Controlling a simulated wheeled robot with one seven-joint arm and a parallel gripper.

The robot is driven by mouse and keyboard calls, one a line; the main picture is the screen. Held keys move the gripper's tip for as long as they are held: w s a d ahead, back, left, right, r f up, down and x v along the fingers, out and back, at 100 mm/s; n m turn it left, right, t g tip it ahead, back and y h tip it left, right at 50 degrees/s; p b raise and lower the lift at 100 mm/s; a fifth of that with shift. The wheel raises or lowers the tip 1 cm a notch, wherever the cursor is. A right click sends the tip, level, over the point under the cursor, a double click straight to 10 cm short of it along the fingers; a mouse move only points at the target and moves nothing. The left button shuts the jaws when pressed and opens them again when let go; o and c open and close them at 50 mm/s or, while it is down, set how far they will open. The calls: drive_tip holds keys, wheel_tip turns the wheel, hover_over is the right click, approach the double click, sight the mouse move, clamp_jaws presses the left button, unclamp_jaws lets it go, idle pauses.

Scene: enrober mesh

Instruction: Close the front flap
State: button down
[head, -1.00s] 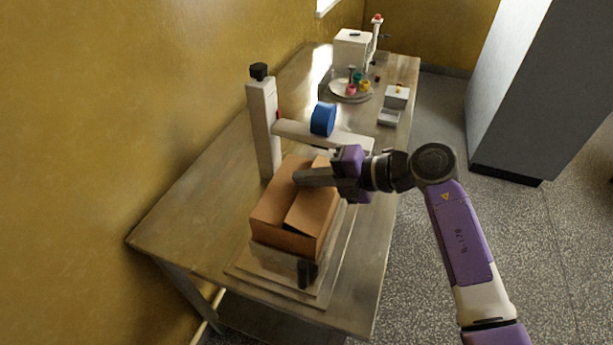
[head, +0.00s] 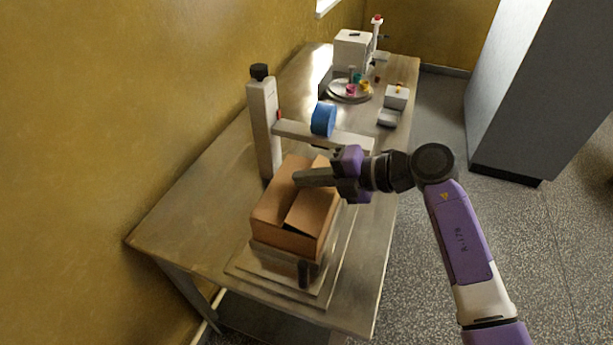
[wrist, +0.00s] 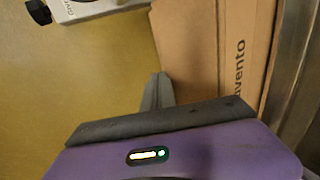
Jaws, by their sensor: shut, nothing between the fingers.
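A brown cardboard box (head: 283,222) stands on the stepped metal platform of a machine on the table. A top flap (head: 312,210) on its near right side lies tilted, with a dark gap under its near edge. My gripper (head: 297,179) is shut and empty, its fingers over the top of the box beside that flap. I cannot tell whether the fingers touch the cardboard. In the wrist view the shut fingers (wrist: 158,90) point towards the box's cardboard (wrist: 215,50), where printed letters show. Which flap is the front one is not clear.
The machine's white post (head: 264,130) and its arm with a blue knob (head: 323,119) stand just behind the box. A round tray (head: 338,92) with colourful pieces, a white device (head: 352,50) and small white boxes (head: 396,97) sit farther back. The table's left part is clear.

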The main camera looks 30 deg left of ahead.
drive_tip(key=shift+r, duration=0.15)
idle(0.5)
drive_tip(key=shift+r+p, duration=0.75)
drive_tip(key=shift+p, duration=0.05)
drive_tip(key=shift+r, duration=0.1)
